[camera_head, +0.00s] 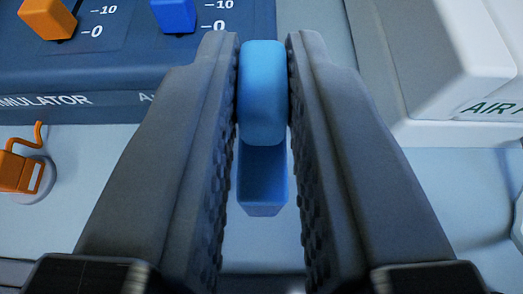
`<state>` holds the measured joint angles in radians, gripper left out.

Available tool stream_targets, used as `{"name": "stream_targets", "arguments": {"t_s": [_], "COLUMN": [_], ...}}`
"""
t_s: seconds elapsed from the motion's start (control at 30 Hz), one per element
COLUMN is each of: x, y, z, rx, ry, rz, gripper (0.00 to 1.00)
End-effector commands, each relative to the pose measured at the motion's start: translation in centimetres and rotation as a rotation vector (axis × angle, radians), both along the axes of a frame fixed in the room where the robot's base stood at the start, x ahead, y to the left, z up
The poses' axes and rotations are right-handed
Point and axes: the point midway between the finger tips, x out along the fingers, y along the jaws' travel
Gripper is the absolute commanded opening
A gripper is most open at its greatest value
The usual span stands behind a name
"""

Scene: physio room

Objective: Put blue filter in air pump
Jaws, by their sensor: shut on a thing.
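My gripper (262,50) reaches forward in the middle of the view, its two dark ridged fingers closed on the sides of a blue block, the blue filter (262,95). The filter has a lighter rounded top part and a darker lower part that hangs between the fingers. At the right, a white-and-grey housing with green lettering that starts "AIR" (487,107) is partly visible. It appears to be the air pump, and its far and right parts are cut off. The filter is apart from it in the picture.
A dark blue console (120,75) marked "MULATOR" stands at upper left, with an orange slider (47,18) and a blue slider (174,15). An orange clip-like thing (22,172) sits on a round grey base at left. The pale surface (445,185) at lower right looks mostly clear.

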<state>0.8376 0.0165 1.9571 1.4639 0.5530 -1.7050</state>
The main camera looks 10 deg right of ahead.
Motion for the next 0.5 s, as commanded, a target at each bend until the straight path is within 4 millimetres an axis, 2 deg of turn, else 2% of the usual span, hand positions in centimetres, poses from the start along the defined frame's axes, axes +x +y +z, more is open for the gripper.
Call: {"name": "stream_targets", "arguments": {"t_s": [0.3,0.5], "x": [0.0,0.0], "y": [0.0,0.0], "z": [-3.5,-4.0], "rx": [0.004,0.000], "ry": [0.001,0.000], "rz": [0.000,0.000], "gripper": [0.00,0.00]}}
